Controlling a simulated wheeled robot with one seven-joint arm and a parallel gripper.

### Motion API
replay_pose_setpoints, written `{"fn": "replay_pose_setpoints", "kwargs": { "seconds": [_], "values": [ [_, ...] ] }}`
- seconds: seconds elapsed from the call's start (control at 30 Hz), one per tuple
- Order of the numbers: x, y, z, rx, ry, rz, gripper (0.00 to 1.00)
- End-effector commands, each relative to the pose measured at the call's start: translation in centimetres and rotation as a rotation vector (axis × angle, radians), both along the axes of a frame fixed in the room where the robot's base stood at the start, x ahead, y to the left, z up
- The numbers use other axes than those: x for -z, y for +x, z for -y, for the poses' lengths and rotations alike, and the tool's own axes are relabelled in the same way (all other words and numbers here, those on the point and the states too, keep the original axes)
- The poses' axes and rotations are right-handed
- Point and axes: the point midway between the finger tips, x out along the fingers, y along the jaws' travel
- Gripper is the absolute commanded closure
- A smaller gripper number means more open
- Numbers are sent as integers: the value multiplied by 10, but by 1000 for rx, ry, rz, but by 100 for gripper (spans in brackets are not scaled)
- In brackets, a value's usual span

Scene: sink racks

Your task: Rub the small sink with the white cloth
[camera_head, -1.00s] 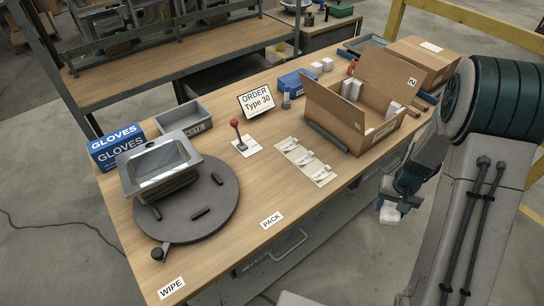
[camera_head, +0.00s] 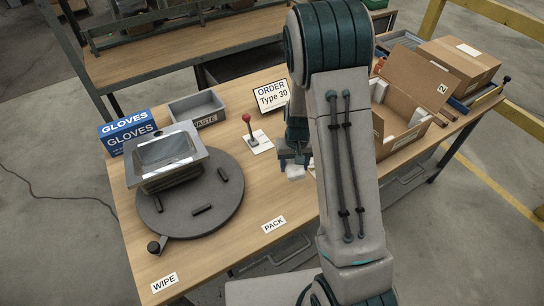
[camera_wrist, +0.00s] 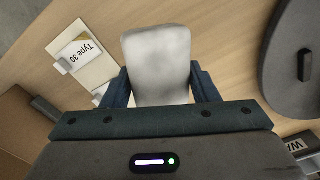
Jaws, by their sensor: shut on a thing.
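The small sink (camera_head: 167,158) is a grey metal basin with a wide rim. It sits on the dark round turntable (camera_head: 222,205) at the left of the bench. My gripper (camera_head: 293,160) is over the middle of the bench, right of the sink and apart from it. It is shut on the white cloth (camera_head: 295,172), a folded white pad. In the wrist view the cloth (camera_wrist: 158,65) sticks out between the two dark blue fingers. The turntable's edge (camera_wrist: 285,60) shows at the right of that view.
A blue gloves box (camera_head: 127,130) and a grey waste bin (camera_head: 198,107) stand behind the sink. A red-knobbed lever (camera_head: 249,125) lies between the sink and my gripper. An open carton (camera_head: 405,115) is at the right. The front bench strip near the PACK label (camera_head: 274,224) is clear.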

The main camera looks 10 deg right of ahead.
Motion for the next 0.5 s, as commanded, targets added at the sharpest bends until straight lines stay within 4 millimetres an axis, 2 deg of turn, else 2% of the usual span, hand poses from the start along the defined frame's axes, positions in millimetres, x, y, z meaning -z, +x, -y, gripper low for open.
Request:
{"fn": "replay_pose_setpoints", "kwargs": {
  "seconds": [0.17, 0.5],
  "values": [
    [-6, -3, -2, 197, -1, -1, 82],
    [-17, -10, -10, 774, -2, 0, 82]
  ]
}}
